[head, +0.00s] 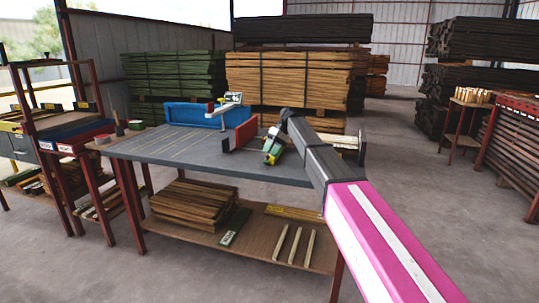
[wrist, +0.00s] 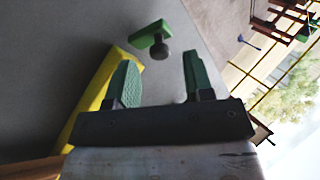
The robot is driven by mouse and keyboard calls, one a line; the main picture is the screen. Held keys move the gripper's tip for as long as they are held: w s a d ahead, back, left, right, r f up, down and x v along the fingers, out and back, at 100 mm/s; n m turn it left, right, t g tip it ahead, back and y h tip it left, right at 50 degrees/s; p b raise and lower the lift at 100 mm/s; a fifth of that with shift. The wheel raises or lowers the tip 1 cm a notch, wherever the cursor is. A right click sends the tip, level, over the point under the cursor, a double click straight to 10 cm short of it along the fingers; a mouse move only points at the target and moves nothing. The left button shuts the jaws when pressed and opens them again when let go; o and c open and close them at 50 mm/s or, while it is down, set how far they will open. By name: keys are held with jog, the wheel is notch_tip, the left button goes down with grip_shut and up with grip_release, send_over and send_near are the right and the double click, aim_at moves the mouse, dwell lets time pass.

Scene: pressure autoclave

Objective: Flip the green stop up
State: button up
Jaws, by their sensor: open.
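The green stop (wrist: 150,36) shows in the wrist view as a small flat green block with a dark round knob (wrist: 160,53) beside it. It lies beyond my fingertips, near the middle of the gap between them. My gripper (wrist: 160,66) has two green fingers spread wide apart, with nothing held between them. A yellow bar (wrist: 97,88) runs slantwise behind the left finger. In the head view, green and yellow parts (head: 271,155) show at the end of my dark arm, over the bench; I cannot tell there which part is the stop.
The left part of the top is clear. Planks (head: 200,203) lie on the lower shelf (head: 255,235).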

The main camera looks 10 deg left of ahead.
jog(key=w+d+r, duration=0.2)
jog(key=w+d, duration=0.7)
jog(key=w, duration=0.1)
jog(key=shift+w+r, duration=0.15)
jog(key=shift+r, duration=0.1)
